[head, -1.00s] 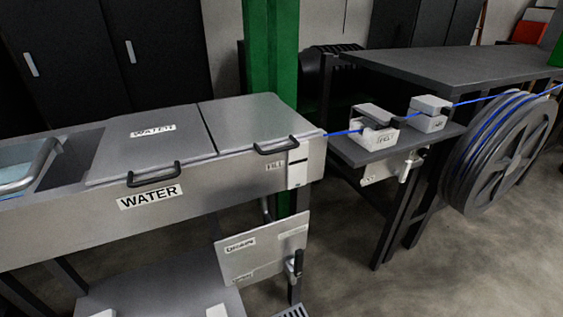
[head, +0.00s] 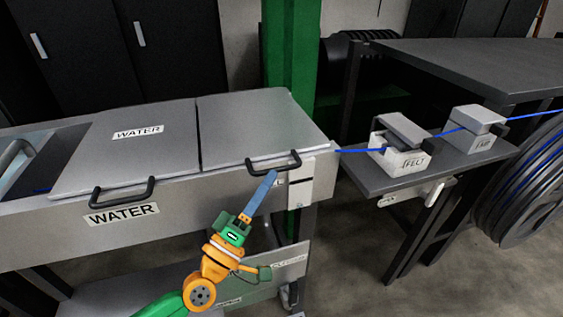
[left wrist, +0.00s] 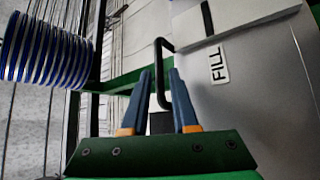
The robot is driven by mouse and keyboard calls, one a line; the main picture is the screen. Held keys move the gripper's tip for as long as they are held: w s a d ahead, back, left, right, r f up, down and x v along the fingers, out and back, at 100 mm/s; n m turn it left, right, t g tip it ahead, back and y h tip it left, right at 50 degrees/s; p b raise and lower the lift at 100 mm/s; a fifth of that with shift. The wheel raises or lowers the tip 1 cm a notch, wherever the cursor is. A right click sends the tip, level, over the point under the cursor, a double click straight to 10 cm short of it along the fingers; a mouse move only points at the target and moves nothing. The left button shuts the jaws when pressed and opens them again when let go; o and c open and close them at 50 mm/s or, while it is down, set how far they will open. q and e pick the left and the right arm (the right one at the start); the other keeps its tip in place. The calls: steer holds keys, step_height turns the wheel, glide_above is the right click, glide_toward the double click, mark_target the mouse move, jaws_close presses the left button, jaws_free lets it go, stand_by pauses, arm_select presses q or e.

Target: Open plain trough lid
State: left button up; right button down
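The plain trough lid (head: 255,125) is the unmarked grey lid at the right end of the trough, and it lies closed. Its black handle (head: 274,163) is at its front edge. My left gripper (head: 270,176) is just below and in front of this handle in the head view. In the left wrist view its two blue fingers (left wrist: 160,74) are apart, and the black handle (left wrist: 161,88) shows in line with the gap between them. I cannot tell whether they touch it. My right gripper is not in view.
The lid marked WATER (head: 125,148) lies closed to the left, with its own black handle (head: 122,198). A green post (head: 291,50) stands behind the trough. A blue cable (head: 357,150) runs right through the FELT block (head: 400,160). A cable reel (head: 525,190) stands at the right.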

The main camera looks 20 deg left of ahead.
mark_target(276, 169)
arm_select(q)
steer(key=x, duration=0.3)
steer(key=shift+w+d+r+p, duration=0.1)
steer(key=shift+w+r+p, duration=0.05)
steer(key=shift+p, duration=0.15)
steer(key=shift+w+d, duration=0.1)
steer(key=shift+w, duration=0.3)
steer(key=shift+s, duration=0.15)
jaws_close()
steer(key=shift+r, duration=0.1)
stand_by(0.6)
